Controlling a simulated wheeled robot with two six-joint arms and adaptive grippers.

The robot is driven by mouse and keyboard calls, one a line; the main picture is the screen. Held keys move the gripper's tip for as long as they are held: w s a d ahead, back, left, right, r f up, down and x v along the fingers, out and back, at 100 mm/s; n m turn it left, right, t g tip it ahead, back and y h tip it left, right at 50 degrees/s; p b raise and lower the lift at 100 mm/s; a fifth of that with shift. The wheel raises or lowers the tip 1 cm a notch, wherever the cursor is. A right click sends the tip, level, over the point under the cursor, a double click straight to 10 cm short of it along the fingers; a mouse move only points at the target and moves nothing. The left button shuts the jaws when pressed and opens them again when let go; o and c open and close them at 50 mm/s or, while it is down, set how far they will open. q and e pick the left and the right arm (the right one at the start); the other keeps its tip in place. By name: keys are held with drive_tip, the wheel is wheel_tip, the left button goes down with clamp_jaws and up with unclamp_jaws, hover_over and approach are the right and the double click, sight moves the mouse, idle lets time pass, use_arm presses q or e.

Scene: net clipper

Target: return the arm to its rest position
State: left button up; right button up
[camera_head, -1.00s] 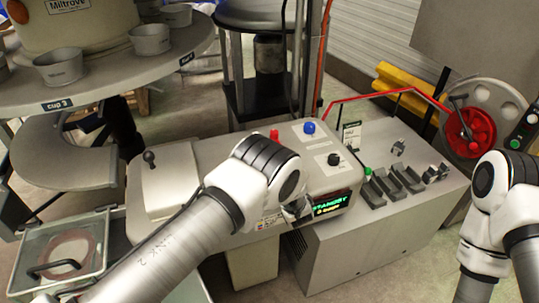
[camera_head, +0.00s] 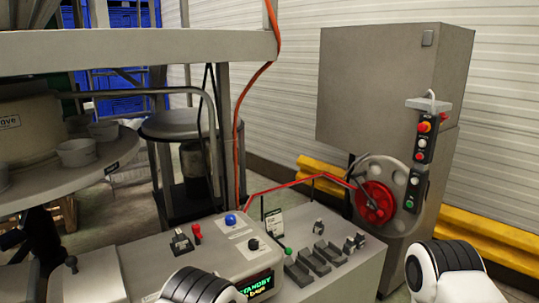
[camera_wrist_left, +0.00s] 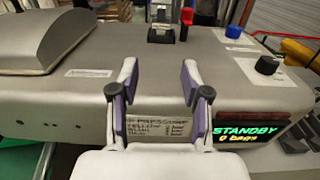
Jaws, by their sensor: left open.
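My left gripper (camera_wrist_left: 158,82) is open and empty in the left wrist view, its two fingers spread in front of a grey machine housing (camera_wrist_left: 110,62). A printed label shows on the housing front between and below the fingers. In the head view only a rounded white and black joint of my left arm shows at the bottom edge, in front of the control box (camera_head: 232,262). My left gripper is hidden there. A joint of my right arm shows at the bottom right, with its gripper out of view.
The control box has a lit STANDBY display (camera_head: 256,284), a blue button (camera_head: 231,220) and red and black switches. To the right stand a red hand wheel (camera_head: 374,204) and a tall grey cabinet (camera_head: 390,95). A round platform with cups (camera_head: 78,152) is at the left.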

use_arm(q)
drive_tip(key=s+a+f+n+g+h+b, duration=0.1)
drive_tip(key=s+a+f+n+g, duration=0.2)
drive_tip(key=s+a+f+g, duration=0.5)
drive_tip(key=s+a+f+n+g+h+b, duration=0.1)
drive_tip(key=s+a+f+n+g+b, duration=0.2)
drive_tip(key=s+f, duration=0.85)
drive_tip(key=s+d+f+n+g+h+b, duration=0.1)
drive_tip(key=s+d+f+n+g+h, duration=0.15)
drive_tip(key=s+n, duration=0.4)
drive_tip(key=s+d+f+n+g+h+b, duration=0.15)
drive_tip(key=s+n+h, duration=0.25)
drive_tip(key=s, duration=0.6)
drive_tip(key=s+d+f+n+g+h, duration=0.25)
drive_tip(key=s+n, duration=0.25)
drive_tip(key=s, duration=0.3)
drive_tip(key=a+r+n+t, duration=0.1)
drive_tip(key=n, duration=0.1)
drive_tip(key=s+a+n+t+b, duration=0.1)
drive_tip(key=n, duration=0.2)
drive_tip(key=a+r+n+t, duration=0.1)
drive_tip(key=n, duration=0.2)
drive_tip(key=shift+s+a+r+y, duration=0.3)
drive_tip(key=shift+y, duration=0.1)
